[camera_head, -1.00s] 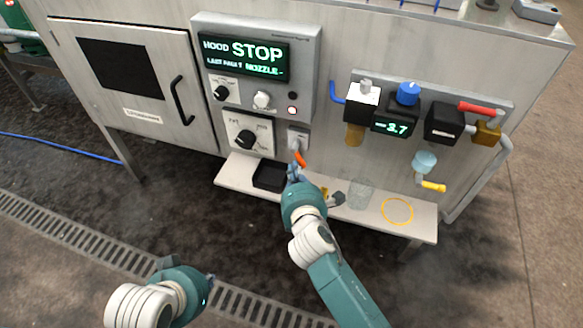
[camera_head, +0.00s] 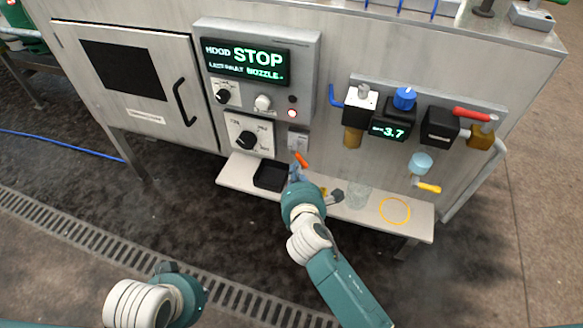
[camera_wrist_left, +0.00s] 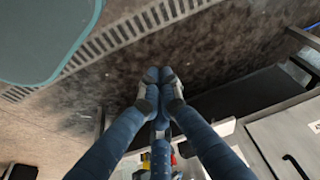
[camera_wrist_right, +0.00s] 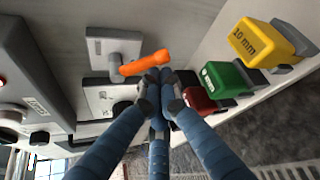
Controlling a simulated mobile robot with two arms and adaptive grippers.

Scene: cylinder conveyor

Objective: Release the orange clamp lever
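The orange clamp lever (camera_head: 300,159) sits on a small grey plate low on the cabinet front, under the control box. In the right wrist view the lever (camera_wrist_right: 145,63) lies nearly level on a grey pivot. My right gripper (camera_head: 294,176) is just below the lever. Its fingertips (camera_wrist_right: 160,78) are together, close under the lever's free end, with nothing visible between them. I cannot tell whether they touch the lever. My left gripper (camera_wrist_left: 159,76) is shut and empty over the floor, away from the cabinet; its fingers are hidden in the head view.
Yellow (camera_wrist_right: 260,42), green (camera_wrist_right: 228,77) and red (camera_wrist_right: 196,101) blocks stand right of my right fingertips. A large dial (camera_head: 248,139) is left of the lever.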

